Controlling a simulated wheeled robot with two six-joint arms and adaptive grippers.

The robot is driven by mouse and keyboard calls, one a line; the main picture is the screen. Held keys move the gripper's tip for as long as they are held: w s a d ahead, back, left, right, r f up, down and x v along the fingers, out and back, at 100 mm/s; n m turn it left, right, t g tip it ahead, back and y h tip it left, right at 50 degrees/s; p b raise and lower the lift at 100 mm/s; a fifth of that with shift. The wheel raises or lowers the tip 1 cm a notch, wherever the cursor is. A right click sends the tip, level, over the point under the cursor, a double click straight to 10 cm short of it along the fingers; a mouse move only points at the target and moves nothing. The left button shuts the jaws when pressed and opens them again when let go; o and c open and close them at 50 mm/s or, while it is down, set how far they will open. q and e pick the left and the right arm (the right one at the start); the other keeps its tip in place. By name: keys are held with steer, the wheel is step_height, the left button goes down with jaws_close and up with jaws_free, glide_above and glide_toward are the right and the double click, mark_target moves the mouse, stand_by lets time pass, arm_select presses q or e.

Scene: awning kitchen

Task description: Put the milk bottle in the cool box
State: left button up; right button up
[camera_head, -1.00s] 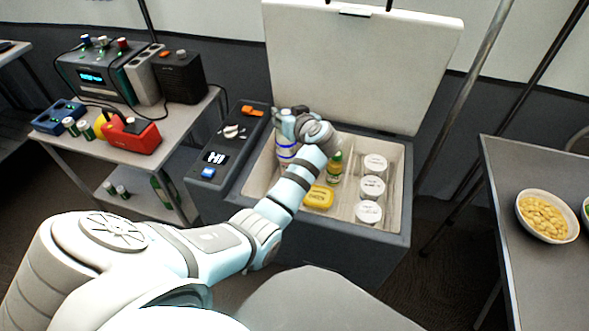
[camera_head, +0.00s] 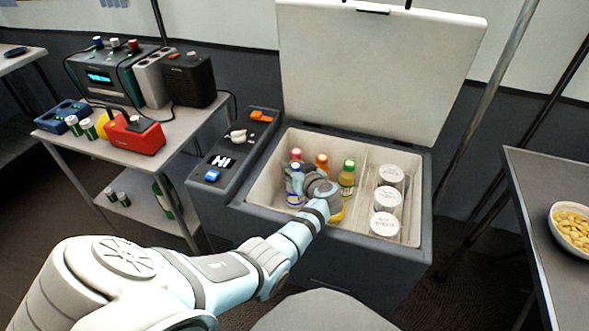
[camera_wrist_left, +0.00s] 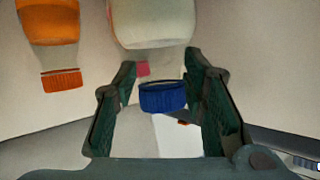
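The milk bottle (camera_head: 294,193) stands in the left front part of the open cool box (camera_head: 419,205), partly hidden by my left gripper. In the left wrist view its pale body (camera_wrist_left: 152,20) is at the top and its blue cap (camera_wrist_left: 162,97) points down the picture. My left gripper (camera_head: 303,180) is inside the box beside the bottle. In the wrist view its dark fingers (camera_wrist_left: 163,100) stand apart on either side of the cap, with narrow gaps showing. My right gripper is not in view.
Bottles with a red cap (camera_head: 296,154), an orange cap (camera_head: 322,160) and a green cap (camera_head: 348,165) stand behind. White-lidded jars (camera_head: 384,224) fill the right compartment. A yellow item (camera_head: 337,214) is mostly hidden by my arm. The lid (camera_head: 380,70) stands up behind.

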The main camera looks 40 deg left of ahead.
arm_select(q)
steer(key=shift+o, duration=0.4)
steer(key=shift+r, duration=0.1)
steer(key=p+v, duration=0.1)
steer(key=v, duration=0.1)
steer(key=shift+s+d+r+p, duration=0.2)
steer(key=shift+d+p, duration=0.1)
steer(key=shift+p, duration=0.1)
steer(key=p+v, duration=0.1)
steer(key=v, duration=0.3)
steer(key=shift+s+d, duration=0.1)
steer(key=shift+d, duration=0.15)
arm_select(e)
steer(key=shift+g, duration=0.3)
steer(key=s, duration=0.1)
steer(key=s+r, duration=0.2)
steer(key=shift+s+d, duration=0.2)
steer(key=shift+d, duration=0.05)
